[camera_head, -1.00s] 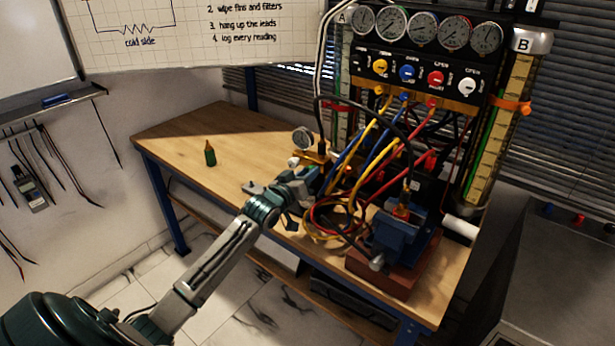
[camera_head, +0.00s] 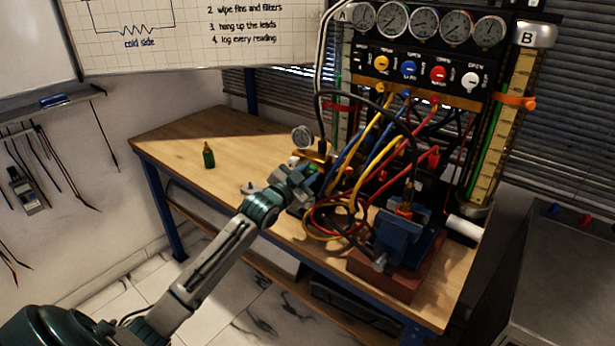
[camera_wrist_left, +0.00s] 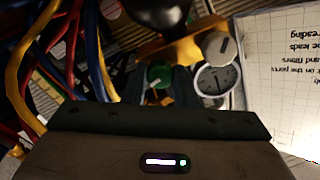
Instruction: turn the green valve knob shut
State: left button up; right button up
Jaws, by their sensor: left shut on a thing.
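The green valve knob (camera_head: 313,168) sits low on the brass manifold (camera_head: 318,156), beside the small round gauge (camera_head: 302,137). It also shows in the left wrist view (camera_wrist_left: 159,72), just beyond the gripper body, with a pale mark on it. My left gripper (camera_head: 308,179) reaches in over the bench from the left and is shut on the knob. The fingertips are small and partly hidden in the head view, so their exact contact is hard to see. My right gripper is in neither view.
Yellow, red, blue and black hoses (camera_head: 345,205) loop just right of my left gripper. A blue vise (camera_head: 400,235) stands on a red-brown block (camera_head: 395,275). A small green bottle (camera_head: 208,156) stands on the clear left part of the wooden bench (camera_head: 180,140).

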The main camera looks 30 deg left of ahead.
pick_arm(q)
jog(key=shift+f+m, duration=0.1)
jog(key=shift+m, duration=0.6)
jog(key=shift+m+b, duration=0.3)
jog(key=shift+m, duration=0.4)
jog(key=o, duration=1)
